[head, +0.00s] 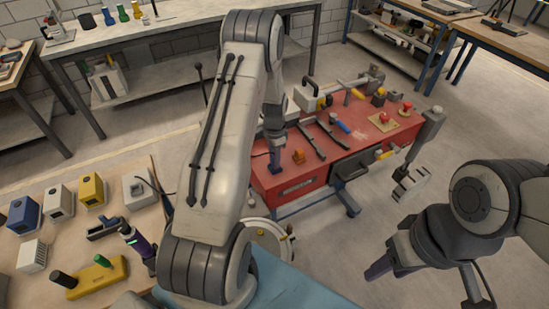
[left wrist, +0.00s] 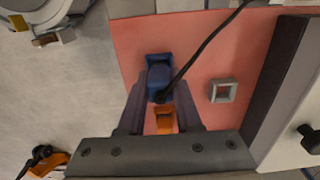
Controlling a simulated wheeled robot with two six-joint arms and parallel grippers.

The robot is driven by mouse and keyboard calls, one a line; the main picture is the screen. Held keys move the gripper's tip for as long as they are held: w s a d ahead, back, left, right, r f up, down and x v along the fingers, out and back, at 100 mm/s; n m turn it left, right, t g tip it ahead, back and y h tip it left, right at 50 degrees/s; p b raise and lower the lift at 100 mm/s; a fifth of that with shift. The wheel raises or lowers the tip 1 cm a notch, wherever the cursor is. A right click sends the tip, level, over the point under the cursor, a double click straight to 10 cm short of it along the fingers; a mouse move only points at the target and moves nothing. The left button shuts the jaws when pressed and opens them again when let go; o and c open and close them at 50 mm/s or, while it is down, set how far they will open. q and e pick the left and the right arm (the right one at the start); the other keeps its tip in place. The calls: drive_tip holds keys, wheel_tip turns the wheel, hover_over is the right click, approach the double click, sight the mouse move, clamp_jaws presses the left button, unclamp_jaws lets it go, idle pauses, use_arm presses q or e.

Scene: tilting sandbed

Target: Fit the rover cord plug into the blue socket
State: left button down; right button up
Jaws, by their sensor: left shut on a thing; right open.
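My left gripper (head: 275,160) is shut at the near left of the red bench top (head: 375,133). In the left wrist view a dark blue plug (left wrist: 159,80) with a black cord (left wrist: 205,46) sits between its fingertips. A blue socket block (left wrist: 158,60) shows right behind the plug; I cannot tell whether the plug is seated in it. An orange socket (left wrist: 164,120) shows between the fingers, and in the head view (head: 298,157) it stands right of the gripper. A grey square socket (left wrist: 222,90) lies to the right. My right gripper (head: 380,266) is open and empty, away from the bench.
Tools, including a blue-handled one (head: 341,127), and red knobs (head: 384,118) occupy the bench's right and back. A wooden table (head: 110,262) at lower left carries coloured boxes and a yellow block (head: 97,278). Floor is clear between the red bench and the right gripper.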

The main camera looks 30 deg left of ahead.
use_arm(q)
drive_tip(key=shift+f+b, duration=0.4)
drive_tip(key=shift+f, duration=0.2)
drive_tip(key=shift+c, duration=0.2)
unclamp_jaws()
drive_tip(key=shift+r, duration=0.1)
idle(0.4)
drive_tip(key=shift+r+p, duration=2.9)
drive_tip(key=shift+r, duration=1.05)
